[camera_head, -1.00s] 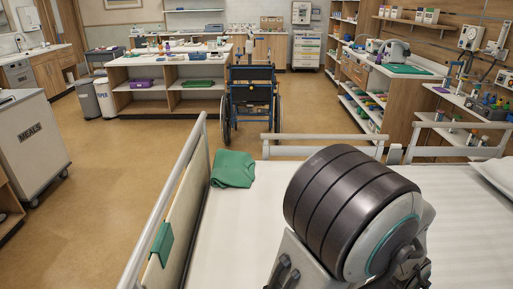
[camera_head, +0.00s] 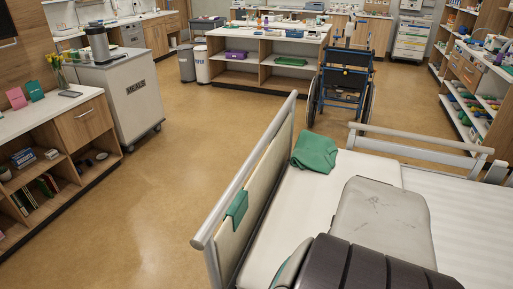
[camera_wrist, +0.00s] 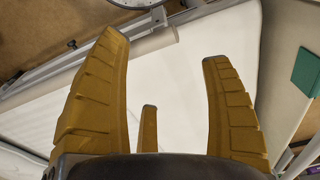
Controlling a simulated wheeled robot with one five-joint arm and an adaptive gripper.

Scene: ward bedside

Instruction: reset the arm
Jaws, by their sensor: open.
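My gripper (camera_wrist: 162,60) shows in the wrist view with its tan, ridged fingers spread wide and nothing between them. White bed sheeting and a metal rail lie beyond the fingers. In the head view my arm reaches in from the bottom, with a grey link and a dark ribbed joint over the bed (camera_head: 287,215). The gripper itself does not show in that view. How far the fingers are from the bed is hard to tell.
A folded green cloth (camera_head: 315,152) lies on the bed's far left corner. A wheelchair (camera_head: 342,85) stands beyond. A meals cart (camera_head: 125,100) is at left. Open floor lies between.

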